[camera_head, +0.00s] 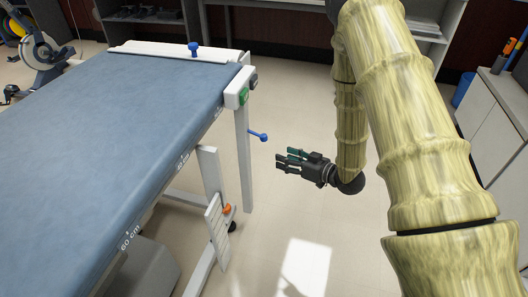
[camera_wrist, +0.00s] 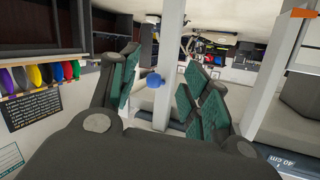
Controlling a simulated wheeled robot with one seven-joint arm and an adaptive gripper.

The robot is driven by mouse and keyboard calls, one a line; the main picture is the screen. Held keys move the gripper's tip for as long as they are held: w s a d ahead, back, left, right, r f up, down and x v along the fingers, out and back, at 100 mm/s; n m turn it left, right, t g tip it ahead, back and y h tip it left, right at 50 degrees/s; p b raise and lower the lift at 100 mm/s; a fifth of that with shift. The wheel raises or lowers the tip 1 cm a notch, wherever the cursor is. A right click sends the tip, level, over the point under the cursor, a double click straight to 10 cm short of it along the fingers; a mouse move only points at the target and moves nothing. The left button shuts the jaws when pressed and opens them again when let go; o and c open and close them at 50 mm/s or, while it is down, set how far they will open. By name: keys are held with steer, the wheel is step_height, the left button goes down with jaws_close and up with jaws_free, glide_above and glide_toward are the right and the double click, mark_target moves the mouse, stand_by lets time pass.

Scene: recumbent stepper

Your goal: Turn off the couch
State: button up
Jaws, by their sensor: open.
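The couch (camera_head: 120,110) has a blue padded top and a white frame, at the left of the head view. My gripper (camera_head: 281,160) is open and empty, to the right of the leg and slightly below the lever, apart from both. In the wrist view, the blue lever's end (camera_wrist: 154,80) shows between the open fingers (camera_wrist: 161,75), beyond them. The switches are not clearly seen there.
A second blue knob (camera_head: 194,48) stands on the couch's far end. An orange knob (camera_head: 227,209) sits low on the frame. A white cabinet (camera_head: 490,120) stands at the right. The floor around my gripper is clear. An exercise machine (camera_head: 40,50) is at the far left.

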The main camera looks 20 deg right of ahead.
mark_target(263, 138)
steer(key=w+a+r+y+b, duration=0.1)
steer(key=w+a+b, duration=0.1)
steer(key=w, duration=0.1)
steer(key=w+a+r+n+y+b, duration=0.1)
steer(key=w+b, duration=0.1)
steer(key=w, duration=0.1)
steer(key=w+a+n+y+b, duration=0.1)
steer(key=w+a+b, duration=0.1)
steer(key=w+b, duration=0.1)
steer(key=shift+w+a+r+y, duration=0.3)
steer(key=shift+a+r, duration=0.05)
steer(key=shift+r, duration=0.05)
stand_by(0.4)
jaws_close()
